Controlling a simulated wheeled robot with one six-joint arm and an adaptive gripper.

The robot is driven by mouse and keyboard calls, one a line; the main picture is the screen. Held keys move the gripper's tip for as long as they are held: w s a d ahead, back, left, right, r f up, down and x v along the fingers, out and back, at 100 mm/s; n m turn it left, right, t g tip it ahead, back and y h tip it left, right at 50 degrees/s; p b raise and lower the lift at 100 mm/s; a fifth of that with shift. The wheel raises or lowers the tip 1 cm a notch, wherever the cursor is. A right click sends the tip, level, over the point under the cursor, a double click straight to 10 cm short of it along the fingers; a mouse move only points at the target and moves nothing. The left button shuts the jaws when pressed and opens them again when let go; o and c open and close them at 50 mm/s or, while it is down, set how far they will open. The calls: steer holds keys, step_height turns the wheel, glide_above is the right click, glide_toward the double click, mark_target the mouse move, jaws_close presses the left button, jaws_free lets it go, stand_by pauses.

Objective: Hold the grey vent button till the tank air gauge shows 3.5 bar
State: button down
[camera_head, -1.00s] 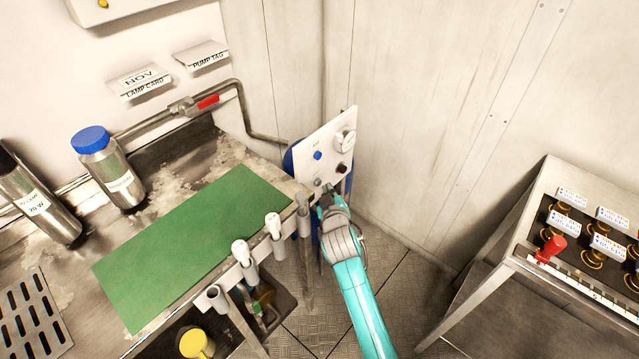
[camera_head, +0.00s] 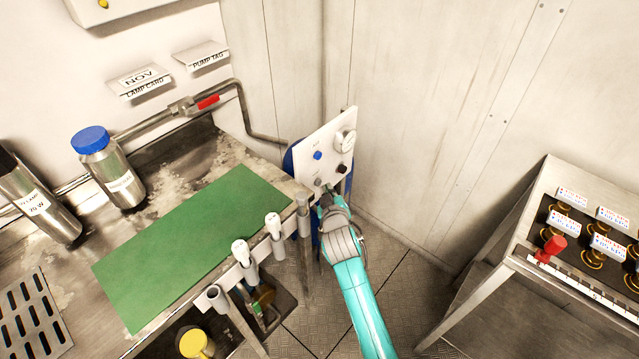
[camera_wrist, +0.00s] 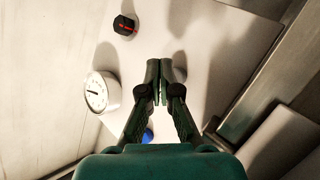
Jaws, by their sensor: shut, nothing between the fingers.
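The white panel (camera_head: 330,140) stands at the end of the bench and carries the round gauge (camera_head: 345,141), a blue button (camera_head: 318,155), a black knob (camera_head: 341,168) and the small grey button (camera_head: 318,182). My gripper (camera_head: 327,190) is at the panel's lower part, close to the grey button. In the wrist view its fingers (camera_wrist: 160,68) are together and empty, over the panel face. They hide the grey button there, so I cannot tell whether they touch it. The gauge (camera_wrist: 97,92) shows a dark needle; its numbers are too small to read.
The bench with a green mat (camera_head: 190,245) lies left of my arm, with white-topped handles (camera_head: 273,224) along its edge. A blue-capped bottle (camera_head: 107,168) stands on it. A red-handled valve (camera_head: 207,101) is behind. At right is a console (camera_head: 520,250). Floor between is clear.

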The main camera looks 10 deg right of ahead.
steer(key=shift+w+a, duration=0.25)
steer(key=shift+w, duration=0.1)
steer(key=shift+w+a, duration=0.25)
steer(key=shift+w, duration=0.1)
stand_by(2.5)
stand_by(3.1)
steer(key=shift+s+d, duration=0.5)
steer(key=shift+s, duration=0.2)
steer(key=shift+s+d, duration=0.75)
steer(key=shift+s, duration=0.3)
steer(key=shift+s+d, duration=0.7)
steer(key=shift+s, duration=0.3)
